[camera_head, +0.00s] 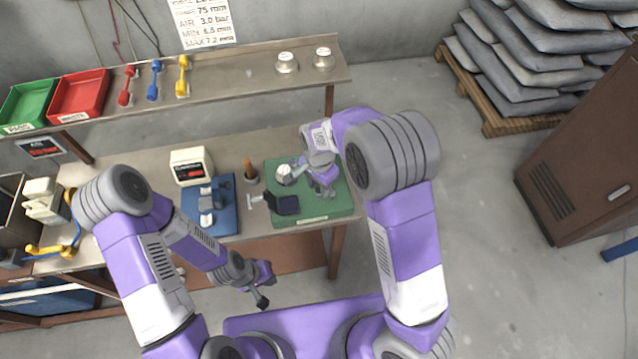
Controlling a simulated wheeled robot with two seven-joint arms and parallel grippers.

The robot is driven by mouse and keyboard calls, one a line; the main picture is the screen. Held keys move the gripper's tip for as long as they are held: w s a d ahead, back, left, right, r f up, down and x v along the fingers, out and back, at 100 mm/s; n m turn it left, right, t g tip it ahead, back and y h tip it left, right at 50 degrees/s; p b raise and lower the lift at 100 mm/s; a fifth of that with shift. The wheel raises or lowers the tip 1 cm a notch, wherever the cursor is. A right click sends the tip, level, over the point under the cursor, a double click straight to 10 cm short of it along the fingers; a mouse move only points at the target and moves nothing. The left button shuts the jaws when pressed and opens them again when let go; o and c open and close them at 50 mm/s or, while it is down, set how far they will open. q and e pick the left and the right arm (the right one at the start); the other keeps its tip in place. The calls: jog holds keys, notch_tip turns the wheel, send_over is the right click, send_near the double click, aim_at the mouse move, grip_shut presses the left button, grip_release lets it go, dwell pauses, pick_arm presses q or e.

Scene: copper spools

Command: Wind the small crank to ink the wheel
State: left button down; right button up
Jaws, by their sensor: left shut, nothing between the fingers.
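A green base plate (312,218) lies at the right end of the workbench. On it stands a small device with a pale round wheel-like part (284,175) and a dark block (287,205). A thin T-shaped handle (256,200) sticks out to the left of the block; I cannot tell whether it is the small crank. My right gripper (306,166) is over the plate, close beside the pale round part. Its fingertips are too small and overlapped to tell their opening or contact. My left gripper (262,300) is shut and empty, in front of the bench and well away from the device.
A blue plate with a fixture (223,222), a white box with a display (190,166) and a brown upright handle (249,170) stand left of the green plate. A shelf (232,69) with red and green bins runs behind. A brown cabinet (580,150) stands right.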

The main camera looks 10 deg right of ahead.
grip_shut()
jog(key=n, duration=0.2)
jog(key=s+n, duration=0.1)
jog(key=n, duration=0.2)
jog(key=shift+s+d+n, duration=0.1)
jog(key=shift+s+n, duration=0.2)
jog(key=n, duration=0.3)
jog(key=s+d+n+b, duration=0.1)
jog(key=n, duration=0.1)
jog(key=shift+s, duration=0.1)
jog(key=n, duration=0.2)
jog(key=d+n, duration=0.1)
jog(key=n, duration=0.2)
jog(key=shift+s+d+n, duration=0.2)
jog(key=shift+s+n, duration=0.2)
jog(key=n, duration=0.1)
jog(key=d+n, duration=0.1)
jog(key=n, duration=0.1)
jog(key=shift+d+n, duration=0.2)
jog(key=shift+n, duration=0.6)
jog(key=shift+d+n, duration=0.2)
jog(key=shift+n, duration=0.6)
jog(key=shift+w, duration=0.1)
